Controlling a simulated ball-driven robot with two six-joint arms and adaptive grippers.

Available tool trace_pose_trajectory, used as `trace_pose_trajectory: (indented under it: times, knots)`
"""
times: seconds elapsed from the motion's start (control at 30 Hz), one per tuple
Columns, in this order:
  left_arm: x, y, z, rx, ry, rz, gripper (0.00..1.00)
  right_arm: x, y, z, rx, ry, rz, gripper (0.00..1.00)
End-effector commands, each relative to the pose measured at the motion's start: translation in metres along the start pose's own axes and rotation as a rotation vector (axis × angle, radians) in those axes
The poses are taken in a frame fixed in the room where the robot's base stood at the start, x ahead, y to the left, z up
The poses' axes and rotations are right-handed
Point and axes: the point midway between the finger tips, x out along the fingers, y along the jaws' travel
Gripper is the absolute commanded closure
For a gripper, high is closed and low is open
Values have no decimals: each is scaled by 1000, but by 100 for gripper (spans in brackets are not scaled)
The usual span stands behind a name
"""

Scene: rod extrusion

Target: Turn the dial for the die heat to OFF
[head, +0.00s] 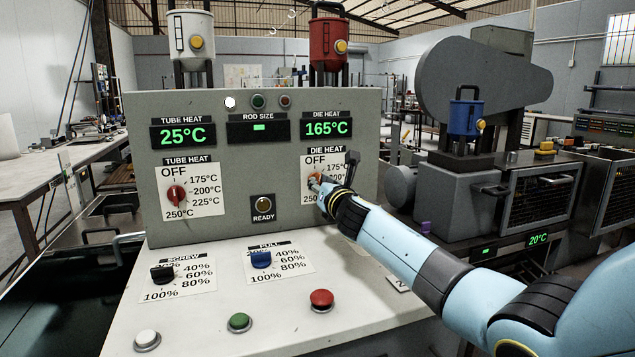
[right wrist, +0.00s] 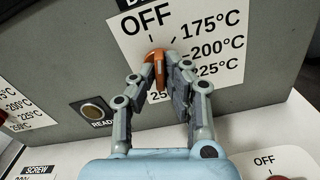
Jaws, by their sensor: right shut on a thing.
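The die heat dial (right wrist: 157,66) is an orange knob on a white label (right wrist: 205,40) marked OFF, 175, 200 and 225°C. In the right wrist view its upper end points up toward the OFF side of the scale; the exact mark is hard to tell. My right gripper (right wrist: 160,76) is shut on the dial, one finger on each side. In the head view the dial (head: 315,177) is partly hidden by this gripper (head: 318,184). My left gripper is not in view.
The red tube heat dial (head: 176,195) is at left on the same panel, under a 25°C display (head: 182,135). The READY lamp (head: 263,206) sits between the dials. Below are a black screw knob (head: 162,273), a blue pull knob (head: 261,258) and several push buttons.

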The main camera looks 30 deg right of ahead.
Motion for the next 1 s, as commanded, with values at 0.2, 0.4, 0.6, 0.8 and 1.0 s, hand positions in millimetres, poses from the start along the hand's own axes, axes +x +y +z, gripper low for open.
trace_pose_trajectory:
  times: [0.2, 0.4, 0.6, 0.8, 1.0]
  knots:
    - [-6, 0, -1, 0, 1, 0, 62, 0, 0, 1, -130, 1, -2, 100]
    - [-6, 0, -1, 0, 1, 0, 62, 0, -1, -1, -175, 1, -2, 100]
    - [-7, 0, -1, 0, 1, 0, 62, 0, -1, 0, -222, 1, -2, 86]
    - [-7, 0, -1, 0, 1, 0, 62, 0, -1, 0, -219, 1, -1, 62]
    - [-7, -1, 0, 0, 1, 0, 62, 0, 0, 0, -219, 0, -1, 62]
